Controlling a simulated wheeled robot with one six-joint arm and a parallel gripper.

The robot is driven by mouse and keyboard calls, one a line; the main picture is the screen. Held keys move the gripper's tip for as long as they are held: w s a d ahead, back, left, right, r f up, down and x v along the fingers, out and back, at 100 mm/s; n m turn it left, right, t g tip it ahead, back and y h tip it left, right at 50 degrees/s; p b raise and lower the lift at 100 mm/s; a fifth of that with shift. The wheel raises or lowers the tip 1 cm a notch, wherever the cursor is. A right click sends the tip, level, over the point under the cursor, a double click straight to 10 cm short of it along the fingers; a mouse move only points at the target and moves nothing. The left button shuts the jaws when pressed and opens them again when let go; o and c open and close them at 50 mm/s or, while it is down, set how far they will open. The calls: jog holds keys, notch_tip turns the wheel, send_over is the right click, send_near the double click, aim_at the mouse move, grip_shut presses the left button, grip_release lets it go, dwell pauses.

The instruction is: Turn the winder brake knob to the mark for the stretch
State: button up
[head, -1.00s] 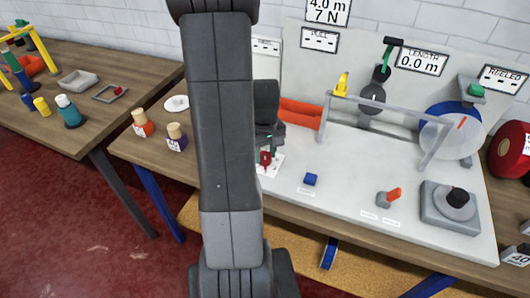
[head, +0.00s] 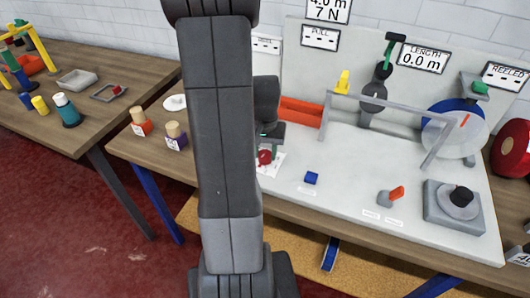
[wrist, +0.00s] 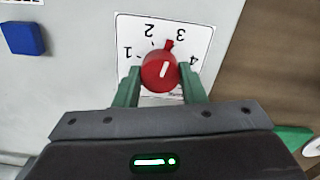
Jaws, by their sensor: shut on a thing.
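The brake knob (wrist: 158,71) is red and round, with a white line on top and a small red pointer. It sits on a white dial card (wrist: 205,38) marked 1 to 4, seen upside down in the wrist view. The pointer stands between 2 and 3. My gripper (wrist: 160,80) has its green fingers on either side of the knob and is shut on it. In the head view the knob (head: 265,157) shows just right of my arm, which hides part of the card and the gripper.
A blue block (head: 311,178) sits on the pale bench board near the knob. A grey lever with an orange handle (head: 396,193) and a grey base with a black knob (head: 461,196) stand to the right. An orange tray (head: 301,111) lies behind.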

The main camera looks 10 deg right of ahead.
aim_at(265, 154)
jog(key=shift+m, duration=1.2)
jog(key=o, duration=1)
jog(key=shift+r, duration=0.15)
notch_tip(265, 154, up, 14)
jog(key=shift+f, duration=0.2)
notch_tip(265, 154, down, 14)
jog(key=shift+r, duration=0.1)
